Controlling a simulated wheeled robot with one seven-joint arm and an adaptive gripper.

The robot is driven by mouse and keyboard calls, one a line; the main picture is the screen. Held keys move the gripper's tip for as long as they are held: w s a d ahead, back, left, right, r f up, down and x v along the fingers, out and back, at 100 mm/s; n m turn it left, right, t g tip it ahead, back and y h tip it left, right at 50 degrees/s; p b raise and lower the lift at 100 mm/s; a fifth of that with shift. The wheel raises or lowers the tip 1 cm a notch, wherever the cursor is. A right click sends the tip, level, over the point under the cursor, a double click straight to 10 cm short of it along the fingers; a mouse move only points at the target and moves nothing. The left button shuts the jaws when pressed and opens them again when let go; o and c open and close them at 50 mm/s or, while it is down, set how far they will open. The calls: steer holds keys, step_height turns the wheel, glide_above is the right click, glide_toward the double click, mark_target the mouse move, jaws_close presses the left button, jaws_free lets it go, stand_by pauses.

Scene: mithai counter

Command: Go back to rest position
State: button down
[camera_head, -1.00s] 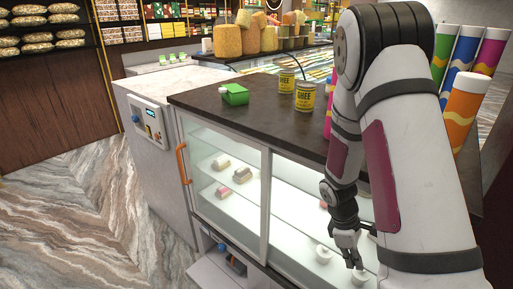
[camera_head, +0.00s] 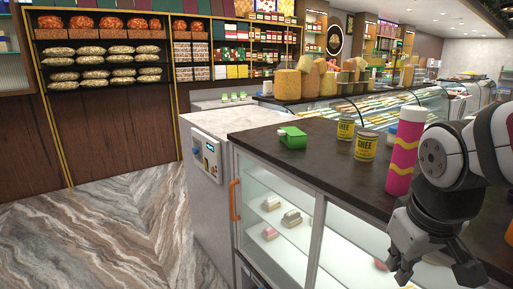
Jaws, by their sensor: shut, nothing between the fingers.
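My gripper (camera_head: 432,268) is at the lower right, in front of the glass display case (camera_head: 345,262) and by the edge of its dark countertop (camera_head: 310,165). It is shut and holds nothing. My arm comes in from the right edge and hides the right part of the counter.
The case has an orange handle (camera_head: 235,200). The marble floor (camera_head: 110,235) at left is clear.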

steer(key=s+a+r+m+t+y, duration=0.1)
steer(key=s+a+r+m+t, duration=0.1)
steer(key=s+a+r, duration=0.3)
steer(key=shift+s+r, duration=0.5)
steer(key=shift+s, duration=0.5)
